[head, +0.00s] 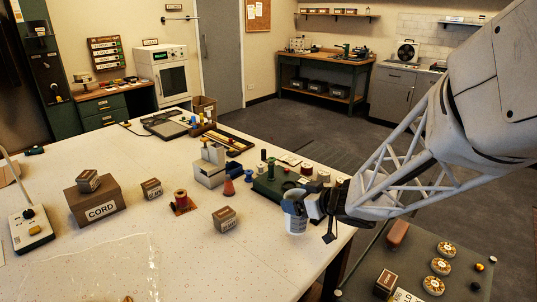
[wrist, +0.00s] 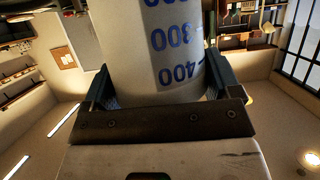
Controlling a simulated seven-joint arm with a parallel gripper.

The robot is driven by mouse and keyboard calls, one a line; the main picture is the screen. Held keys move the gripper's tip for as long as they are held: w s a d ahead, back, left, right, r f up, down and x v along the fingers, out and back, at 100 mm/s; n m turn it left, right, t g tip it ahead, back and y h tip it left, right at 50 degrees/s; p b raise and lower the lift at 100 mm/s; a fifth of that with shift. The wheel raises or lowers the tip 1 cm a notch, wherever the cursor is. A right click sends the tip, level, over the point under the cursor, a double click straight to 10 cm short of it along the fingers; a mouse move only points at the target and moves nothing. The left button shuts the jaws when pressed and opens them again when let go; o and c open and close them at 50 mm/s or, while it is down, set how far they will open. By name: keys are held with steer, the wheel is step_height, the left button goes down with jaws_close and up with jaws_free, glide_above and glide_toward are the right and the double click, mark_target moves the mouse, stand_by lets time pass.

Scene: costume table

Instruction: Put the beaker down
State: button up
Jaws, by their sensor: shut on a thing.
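The beaker (head: 295,216) is white with blue markings. In the head view it is at my gripper (head: 312,205), near the right edge of the white table (head: 130,165). In the wrist view the beaker (wrist: 160,50) fills the upper middle, with blue numbers 300 and 400 on its side. My gripper's two fingers (wrist: 158,88) stand on either side of it, and the gripper is shut on it. In the head view the beaker's base is close to the table top; I cannot tell whether it touches.
A small labelled box (head: 225,219) stands left of the beaker, and a red spool (head: 181,201) farther left. A green spool rack (head: 275,188) is just behind the beaker. The CORD box (head: 95,203) is at the left. A green side table (head: 415,255) stands at the lower right.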

steer(key=shift+w, duration=0.4)
steer(key=shift+w, duration=0.15)
steer(key=shift+w+a+f, duration=0.1)
steer(key=shift+w, duration=0.15)
steer(key=shift+f, duration=1.75)
steer(key=o, duration=1)
steer(key=shift+f, duration=0.15)
